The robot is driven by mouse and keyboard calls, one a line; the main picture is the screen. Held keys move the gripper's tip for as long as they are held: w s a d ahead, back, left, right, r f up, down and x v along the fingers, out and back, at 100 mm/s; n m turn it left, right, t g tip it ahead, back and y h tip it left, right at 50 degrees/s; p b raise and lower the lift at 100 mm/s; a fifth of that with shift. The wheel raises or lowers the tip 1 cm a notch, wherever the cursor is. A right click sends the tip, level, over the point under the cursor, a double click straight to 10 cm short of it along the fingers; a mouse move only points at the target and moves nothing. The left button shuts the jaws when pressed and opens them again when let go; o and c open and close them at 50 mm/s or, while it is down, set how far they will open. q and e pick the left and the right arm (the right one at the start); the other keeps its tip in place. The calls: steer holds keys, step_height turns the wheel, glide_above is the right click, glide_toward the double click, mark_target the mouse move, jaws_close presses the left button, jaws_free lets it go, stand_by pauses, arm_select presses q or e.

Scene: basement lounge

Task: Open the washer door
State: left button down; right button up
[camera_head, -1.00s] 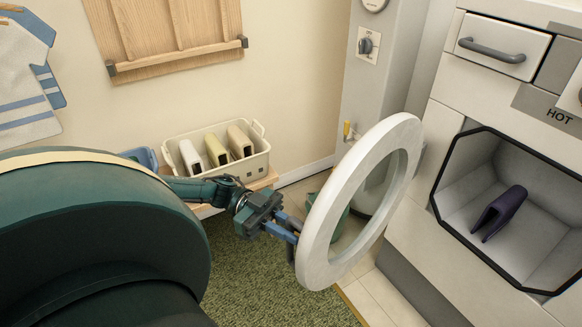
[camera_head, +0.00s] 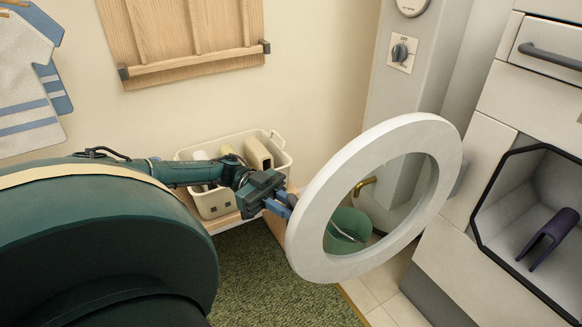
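The washer door (camera_head: 308,228), a white ring with a clear round middle, stands swung wide open to the left of the washer (camera_head: 463,250). The washer's dark-rimmed opening is exposed, and a dark purple folded item (camera_head: 548,238) lies inside it. My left gripper (camera_head: 284,207) is at the door's left rim, its blue fingers against or just behind the edge. The fingertips are hidden by the door, so I cannot tell whether they are closed on it. My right gripper is not in view.
A cream bin (camera_head: 218,204) with upright items sits on a low wooden shelf behind my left arm. A green bucket (camera_head: 345,222) shows through the door. A grey pillar (camera_head: 425,85) stands behind it. Green carpet (camera_head: 262,280) lies below.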

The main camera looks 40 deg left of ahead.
arm_select(q)
steer(key=shift+w+a, duration=0.4)
steer(key=shift+a, duration=0.1)
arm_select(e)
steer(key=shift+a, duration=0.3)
arm_select(q)
steer(key=c, duration=1.4)
jaws_free()
steer(key=s+a+b, duration=0.1)
steer(key=a+b, duration=0.1)
steer(key=a, duration=1.1)
steer(key=shift+s+b, duration=0.15)
steer(key=shift+b, duration=0.25)
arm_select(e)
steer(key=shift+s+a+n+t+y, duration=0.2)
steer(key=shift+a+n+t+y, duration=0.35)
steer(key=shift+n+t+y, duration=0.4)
